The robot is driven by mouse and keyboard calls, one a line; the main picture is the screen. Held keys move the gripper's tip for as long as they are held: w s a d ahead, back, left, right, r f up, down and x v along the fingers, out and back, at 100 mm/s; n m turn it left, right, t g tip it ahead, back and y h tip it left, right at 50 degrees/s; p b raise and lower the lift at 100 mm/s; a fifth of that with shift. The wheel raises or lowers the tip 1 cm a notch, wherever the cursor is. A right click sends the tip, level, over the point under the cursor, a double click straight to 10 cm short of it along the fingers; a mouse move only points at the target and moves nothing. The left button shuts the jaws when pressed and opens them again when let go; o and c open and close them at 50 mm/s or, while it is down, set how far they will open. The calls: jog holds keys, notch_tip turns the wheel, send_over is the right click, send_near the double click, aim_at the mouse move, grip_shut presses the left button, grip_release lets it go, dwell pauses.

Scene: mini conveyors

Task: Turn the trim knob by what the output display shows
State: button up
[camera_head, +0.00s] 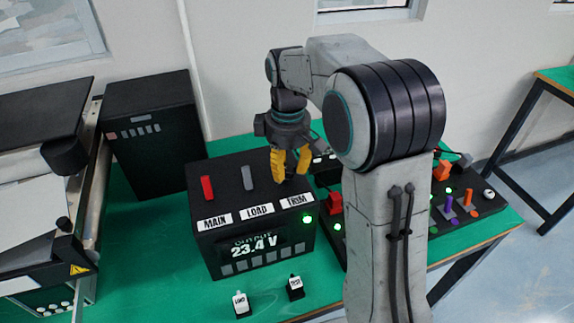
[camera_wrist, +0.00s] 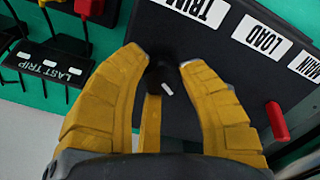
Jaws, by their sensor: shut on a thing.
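The black power box (camera_head: 200,240) stands on the green table, with MAIN, LOAD and TRIM labels on its top. Its output display (camera_head: 254,248) reads 23.4 V, and a green lamp (camera_head: 307,218) is lit beside it. My gripper (camera_head: 289,174) points down over the box behind the TRIM label (camera_head: 297,200). In the wrist view, my gripper's yellow fingers (camera_wrist: 164,64) are shut on the black trim knob (camera_wrist: 158,76), one on each side. The knob has a small white mark (camera_wrist: 168,88). Part of the knob is hidden by the fingers.
A red lever (camera_head: 207,188) and a grey lever (camera_head: 248,178) stand up left of my gripper. A panel (camera_wrist: 50,60) marked LAST TRIP lies close by. A dark cabinet (camera_head: 155,150) stands behind left.

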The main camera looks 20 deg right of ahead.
aim_at(287, 170)
jog(key=m, duration=0.4)
jog(key=shift+s+f+m+p, duration=0.1)
jog(key=shift+s+m+p, duration=0.2)
jog(key=shift+p, duration=0.05)
jog(key=shift+m, duration=1.9)
jog(key=shift+a, duration=0.1)
jog(key=o, duration=1.1)
jog(key=shift+a, duration=0.1)
jog(key=shift+o, duration=0.2)
jog(key=shift+r, duration=0.2)
jog(key=shift+w+r, duration=0.1)
jog(key=shift+r, duration=0.15)
notch_tip(287, 170, up, 11)
